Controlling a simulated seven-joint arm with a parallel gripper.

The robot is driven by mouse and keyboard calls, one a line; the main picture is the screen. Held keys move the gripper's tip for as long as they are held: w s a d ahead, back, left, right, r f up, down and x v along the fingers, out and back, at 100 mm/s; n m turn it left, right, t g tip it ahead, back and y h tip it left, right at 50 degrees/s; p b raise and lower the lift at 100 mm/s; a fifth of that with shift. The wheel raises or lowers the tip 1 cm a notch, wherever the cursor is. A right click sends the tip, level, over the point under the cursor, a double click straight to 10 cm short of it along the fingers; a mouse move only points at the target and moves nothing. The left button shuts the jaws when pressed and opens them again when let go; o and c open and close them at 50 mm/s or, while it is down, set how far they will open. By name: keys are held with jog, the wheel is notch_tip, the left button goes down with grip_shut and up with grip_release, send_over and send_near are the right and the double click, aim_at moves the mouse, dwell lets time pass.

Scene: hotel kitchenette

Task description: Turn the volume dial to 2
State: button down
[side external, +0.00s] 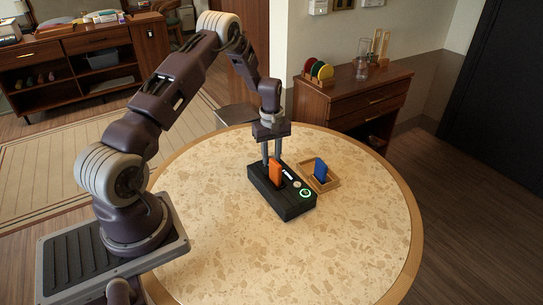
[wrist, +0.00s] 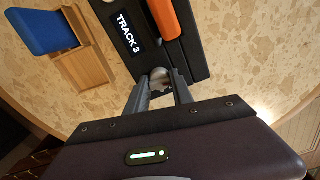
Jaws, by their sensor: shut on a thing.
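A black player box (side external: 268,192) stands on the round table, with an orange cartridge (side external: 275,173) upright in its top. My gripper (side external: 271,163) points down at the box's far end. In the wrist view my gripper (wrist: 161,84) is shut on a silvery round dial (wrist: 160,74), one finger on each side. The fingers hide much of the dial, and no volume number or pointer is readable. The box's display (wrist: 130,33) reads "TRACK 3". A pale knob (side external: 297,184) and a green-lit round button (side external: 305,193) sit at the box's near end.
A wooden tray (side external: 331,184) holding a blue cartridge (side external: 320,169) lies right of the box; both also show in the wrist view. The rest of the speckled table top (side external: 300,255) is clear. A wooden cabinet (side external: 350,105) stands behind the table.

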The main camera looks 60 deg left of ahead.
jog(key=m, duration=0.5)
jog(key=shift+m, duration=0.3)
jog(key=m, duration=0.5)
jog(key=shift+m, duration=0.6)
jog(key=c, duration=1.1)
grip_release()
jog(key=shift+r, duration=0.1)
notch_tip(320, 180, up, 7)
